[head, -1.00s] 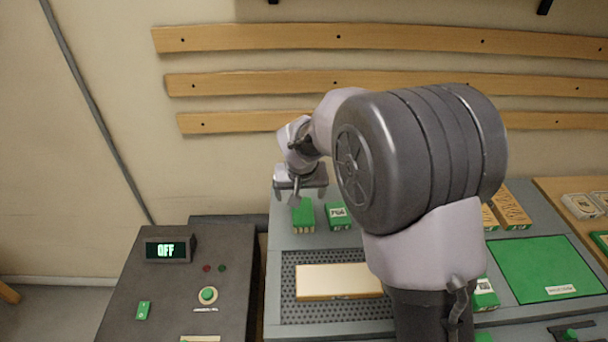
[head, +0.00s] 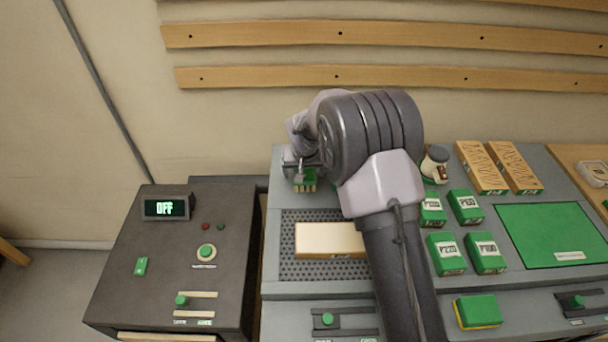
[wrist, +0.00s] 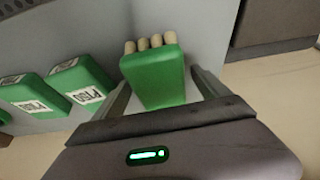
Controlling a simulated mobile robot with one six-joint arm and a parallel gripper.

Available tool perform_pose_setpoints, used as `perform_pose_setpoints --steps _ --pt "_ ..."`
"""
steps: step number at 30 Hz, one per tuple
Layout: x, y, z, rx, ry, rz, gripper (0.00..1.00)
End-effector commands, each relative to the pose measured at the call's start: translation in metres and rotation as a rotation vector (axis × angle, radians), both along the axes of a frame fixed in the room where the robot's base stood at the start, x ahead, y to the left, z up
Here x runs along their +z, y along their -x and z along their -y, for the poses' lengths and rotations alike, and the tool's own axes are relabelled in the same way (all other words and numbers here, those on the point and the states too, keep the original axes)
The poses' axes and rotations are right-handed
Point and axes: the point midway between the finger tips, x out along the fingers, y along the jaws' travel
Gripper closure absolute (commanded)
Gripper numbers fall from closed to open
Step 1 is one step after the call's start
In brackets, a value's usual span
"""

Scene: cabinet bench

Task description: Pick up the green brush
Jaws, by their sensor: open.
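The green brush (wrist: 153,78), a green block with several cream bristle tufts at one end, lies between the two fingers of my gripper (wrist: 162,86) in the wrist view. The fingers are open, one on each side of it. I cannot tell whether either finger touches it. In the head view the brush (head: 305,184) stands at the back left of the grey bench with its tufts down. My gripper (head: 301,170) is over it there, and my arm partly hides it.
Green labelled boxes (wrist: 81,82) lie beside the brush in the wrist view. In the head view are a cream block (head: 328,240) on a perforated plate, green boxes (head: 446,253), a white jar (head: 435,162), wooden boxes (head: 482,167), a green mat (head: 550,235) and a dark control console (head: 180,285).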

Motion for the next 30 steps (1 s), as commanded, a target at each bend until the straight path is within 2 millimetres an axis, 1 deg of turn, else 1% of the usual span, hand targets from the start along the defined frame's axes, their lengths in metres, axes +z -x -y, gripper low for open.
perform_pose_setpoints --steps 26,29,30 --pt "-0.0047 0.0004 0.0001 0.000 0.000 -0.001 0.15" --pt "-0.0046 0.0005 0.0001 0.000 0.000 -0.001 0.32" --pt "-0.0046 0.0005 0.0001 0.000 0.000 -0.001 0.40"
